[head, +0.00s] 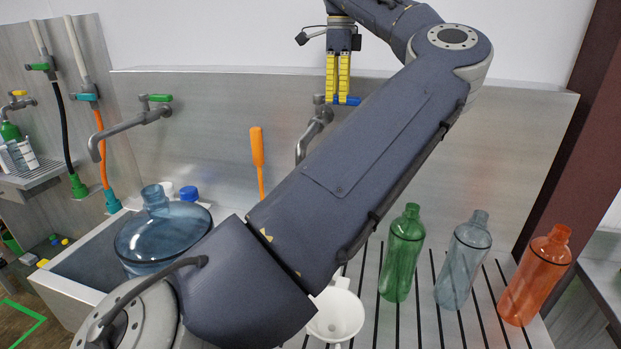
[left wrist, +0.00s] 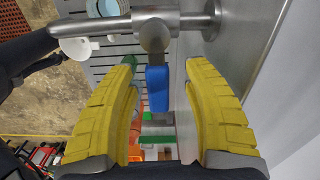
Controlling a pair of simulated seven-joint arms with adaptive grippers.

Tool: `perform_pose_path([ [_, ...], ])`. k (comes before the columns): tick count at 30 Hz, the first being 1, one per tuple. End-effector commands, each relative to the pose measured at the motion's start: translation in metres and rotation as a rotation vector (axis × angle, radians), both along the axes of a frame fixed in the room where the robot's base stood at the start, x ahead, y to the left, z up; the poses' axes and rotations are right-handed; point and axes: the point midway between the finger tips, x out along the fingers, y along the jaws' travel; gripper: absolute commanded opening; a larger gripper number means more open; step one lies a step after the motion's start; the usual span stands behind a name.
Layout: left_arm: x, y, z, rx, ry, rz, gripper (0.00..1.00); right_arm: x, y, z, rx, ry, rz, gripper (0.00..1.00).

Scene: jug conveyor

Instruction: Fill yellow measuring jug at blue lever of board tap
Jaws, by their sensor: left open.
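My left gripper (head: 338,98) points down with its yellow fingers just above the blue lever (head: 350,100) of the board tap (head: 313,132). It is open and empty. In the left wrist view, the blue lever (left wrist: 157,88) shows between the two yellow fingers, apart from both. The tap's metal pipe (left wrist: 110,28) runs across the top of that view. A yellow measuring jug cannot be made out in either view. My left arm hides much of the middle of the head view. My right gripper is out of view.
A white vessel (head: 337,316) stands on the slatted drainboard, partly behind my arm. Green (head: 402,255), grey-blue (head: 463,262) and orange (head: 535,277) bottles stand to its right. A large blue jug (head: 150,240) is at the sink (head: 85,285). Another tap (head: 130,125) has a green lever.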

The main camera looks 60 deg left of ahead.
Motion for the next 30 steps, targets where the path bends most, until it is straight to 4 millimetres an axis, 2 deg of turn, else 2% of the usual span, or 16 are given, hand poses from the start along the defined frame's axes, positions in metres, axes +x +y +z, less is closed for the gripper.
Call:
perform_pose_path([
  [16, 0.000, 0.000, 0.089, 0.000, -0.004, -0.001, 0.50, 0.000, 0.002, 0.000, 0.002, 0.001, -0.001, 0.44],
  [24, 0.000, 0.000, 0.110, -0.001, -0.002, 0.001, 0.50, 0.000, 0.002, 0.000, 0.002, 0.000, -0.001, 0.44],
  [30, 0.000, 0.000, 0.114, 0.000, -0.001, 0.002, 0.50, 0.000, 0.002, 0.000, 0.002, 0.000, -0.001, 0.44],
])
